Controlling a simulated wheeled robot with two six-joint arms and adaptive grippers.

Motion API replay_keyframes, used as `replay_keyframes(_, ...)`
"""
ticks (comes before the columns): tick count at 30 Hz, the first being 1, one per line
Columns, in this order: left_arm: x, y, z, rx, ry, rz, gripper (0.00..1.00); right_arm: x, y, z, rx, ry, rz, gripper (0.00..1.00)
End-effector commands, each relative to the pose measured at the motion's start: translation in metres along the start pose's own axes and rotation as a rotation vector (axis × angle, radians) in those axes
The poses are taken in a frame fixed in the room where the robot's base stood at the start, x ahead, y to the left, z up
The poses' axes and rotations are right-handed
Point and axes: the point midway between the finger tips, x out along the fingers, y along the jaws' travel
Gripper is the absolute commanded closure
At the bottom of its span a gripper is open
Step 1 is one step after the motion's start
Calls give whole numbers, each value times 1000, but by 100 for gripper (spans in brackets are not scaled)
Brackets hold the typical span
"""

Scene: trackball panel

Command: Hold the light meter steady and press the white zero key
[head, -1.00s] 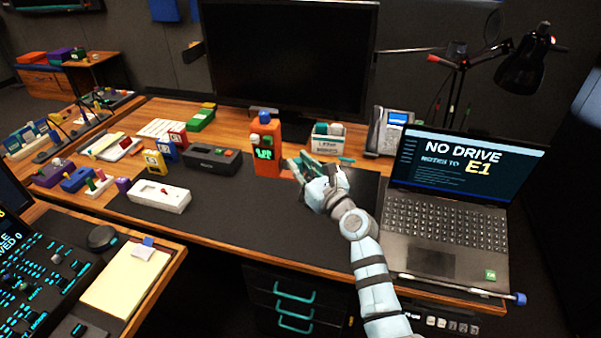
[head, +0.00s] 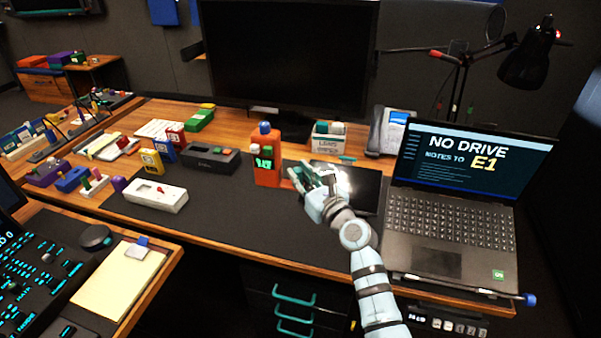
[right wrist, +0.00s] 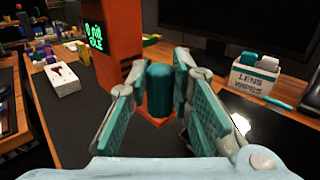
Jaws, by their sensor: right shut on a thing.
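The light meter is an orange upright box (head: 266,174) with a green display and a blue knob on top. It stands on the dark desk mat, left of my right gripper. In the right wrist view its orange side (right wrist: 113,38) and display, reading 0 nit and idle, are close at left. My right gripper (head: 303,180) is shut on a teal upright grip (right wrist: 160,90) by the meter's orange foot. My left gripper is not in view.
A dark grey box (head: 211,158) and a white box with a red switch (head: 156,196) stand left of the meter. A lens wipes box (head: 327,136) is behind, a laptop (head: 450,215) at right. The mat before the meter is clear.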

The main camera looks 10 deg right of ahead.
Motion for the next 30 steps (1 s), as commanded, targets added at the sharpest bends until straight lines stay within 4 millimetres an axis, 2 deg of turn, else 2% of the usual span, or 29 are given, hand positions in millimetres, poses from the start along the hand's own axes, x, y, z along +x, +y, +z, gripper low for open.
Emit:
replay_keyframes(1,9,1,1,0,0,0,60,0,0,-10,0,0,0,100)
replay_keyframes(23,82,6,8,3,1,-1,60,0,0,-97,-1,-1,0,100)
replay_keyframes(30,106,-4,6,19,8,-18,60,0,0,-126,-1,0,0,100)
